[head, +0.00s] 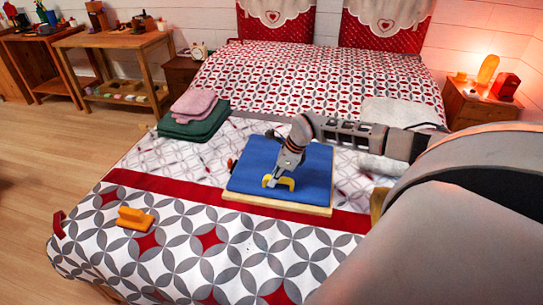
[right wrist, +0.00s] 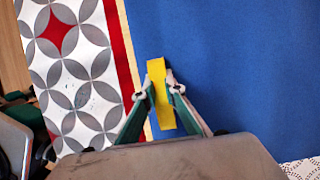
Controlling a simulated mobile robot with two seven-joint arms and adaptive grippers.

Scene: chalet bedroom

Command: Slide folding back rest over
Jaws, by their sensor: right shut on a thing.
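The folding back rest appears as a blue padded panel (head: 308,178) with a light wooden edge, lying flat on the bed. A yellow handle (head: 290,183) stands near its front edge. My right gripper (head: 272,181) is at the handle, and in the right wrist view its fingers (right wrist: 162,92) are shut on the yellow handle (right wrist: 158,72) from both sides. The blue surface (right wrist: 240,70) fills the right of that view. My left gripper is not in view.
The bed (head: 200,255) has a patterned cover with a red band. Folded green cloth (head: 195,122) and pink cloth (head: 194,103) lie at the back left. The bed's front left is mostly clear.

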